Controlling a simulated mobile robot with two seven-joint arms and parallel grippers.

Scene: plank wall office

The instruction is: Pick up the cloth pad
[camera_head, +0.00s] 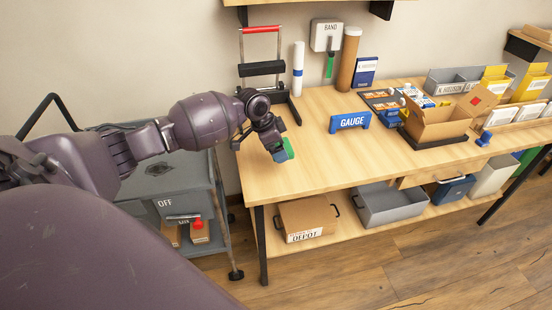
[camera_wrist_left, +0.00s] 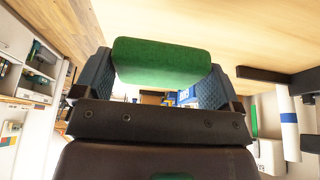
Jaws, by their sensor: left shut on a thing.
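The cloth pad (camera_wrist_left: 160,62) is a green, rounded block. In the left wrist view it sits between the two blue-grey fingers of my left gripper (camera_wrist_left: 155,80), which is shut on it. In the head view, a green edge of the pad (camera_head: 289,146) shows at the tip of my left gripper (camera_head: 280,150), over the left front part of the wooden table (camera_head: 290,180). I cannot tell whether the pad touches the tabletop. My right gripper is not in view.
A black stand with a red handle (camera_head: 262,30) is behind the gripper. A grey cart (camera_head: 160,168) is left of the table. The table's front middle is clear.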

